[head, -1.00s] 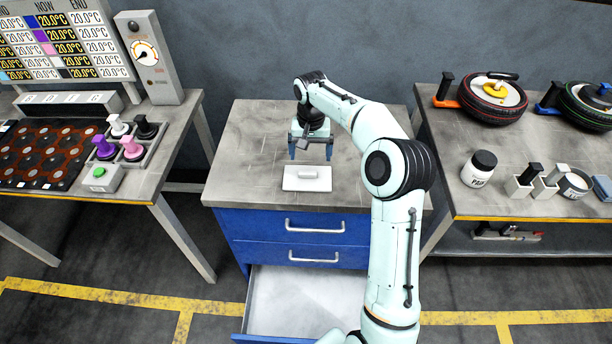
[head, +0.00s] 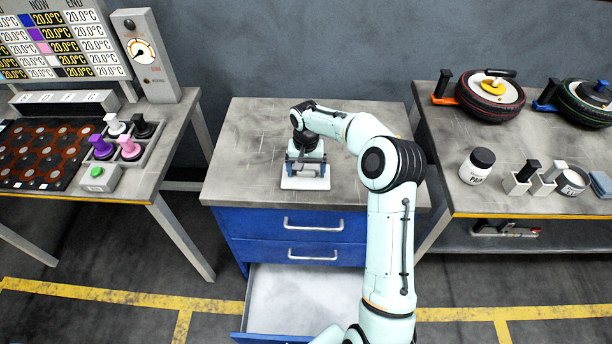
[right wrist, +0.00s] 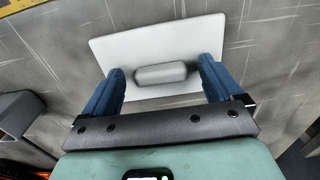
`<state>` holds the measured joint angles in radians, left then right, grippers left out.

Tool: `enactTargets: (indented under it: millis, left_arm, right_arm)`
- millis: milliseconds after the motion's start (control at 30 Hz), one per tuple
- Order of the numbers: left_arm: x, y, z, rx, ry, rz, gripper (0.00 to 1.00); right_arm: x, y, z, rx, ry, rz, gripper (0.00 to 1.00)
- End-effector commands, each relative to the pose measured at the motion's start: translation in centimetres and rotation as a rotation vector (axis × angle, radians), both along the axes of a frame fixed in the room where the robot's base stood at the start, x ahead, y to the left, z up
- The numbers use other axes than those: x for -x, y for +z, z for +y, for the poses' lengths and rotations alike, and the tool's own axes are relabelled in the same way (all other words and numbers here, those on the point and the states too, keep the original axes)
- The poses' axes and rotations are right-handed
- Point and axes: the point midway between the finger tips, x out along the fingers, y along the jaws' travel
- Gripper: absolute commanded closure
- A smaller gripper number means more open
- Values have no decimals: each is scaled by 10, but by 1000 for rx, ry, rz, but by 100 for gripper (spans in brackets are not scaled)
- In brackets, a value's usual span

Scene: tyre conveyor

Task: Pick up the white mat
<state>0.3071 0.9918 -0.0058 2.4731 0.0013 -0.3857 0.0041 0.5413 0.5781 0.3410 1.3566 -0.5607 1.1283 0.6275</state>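The white mat (head: 305,184) lies flat on top of the blue drawer cabinet (head: 262,170), near its front edge. In the right wrist view the mat (right wrist: 155,45) has a raised rounded handle (right wrist: 161,74) in its middle. My right gripper (head: 305,178) is over the mat and hides part of it. In the right wrist view its two blue fingers (right wrist: 160,78) are apart, one on each side of the handle, with gaps between. I cannot tell whether the fingertips touch the mat. My left gripper is not in view.
The cabinet's lowest drawer (head: 300,300) is open, and its visible floor is bare. A table with a heating plate (head: 42,152) and colored knobs stands left. A table with tyres (head: 490,98) and a jar (head: 478,166) stands right. The cabinet top around the mat is clear.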

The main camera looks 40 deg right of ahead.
Motion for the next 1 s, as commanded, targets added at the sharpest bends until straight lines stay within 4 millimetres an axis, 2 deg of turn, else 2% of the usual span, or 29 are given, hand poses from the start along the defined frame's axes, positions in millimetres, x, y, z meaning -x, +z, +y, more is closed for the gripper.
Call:
enactTargets:
  millis: [33,167,467,667,867,1000]
  left_arm:
    - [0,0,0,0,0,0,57]
    - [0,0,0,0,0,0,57]
    - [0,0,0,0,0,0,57]
    - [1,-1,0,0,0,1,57]
    - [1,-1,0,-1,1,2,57]
    - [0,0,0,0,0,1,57]
  right_arm:
    - [0,0,0,0,0,0,23]
    - [0,0,0,0,0,0,65]
    - [0,1,0,0,0,0,67]
    - [0,13,0,1,1,-1,67]
    - [-1,51,0,3,0,-5,67]
    - [-1,93,0,2,0,-7,67]
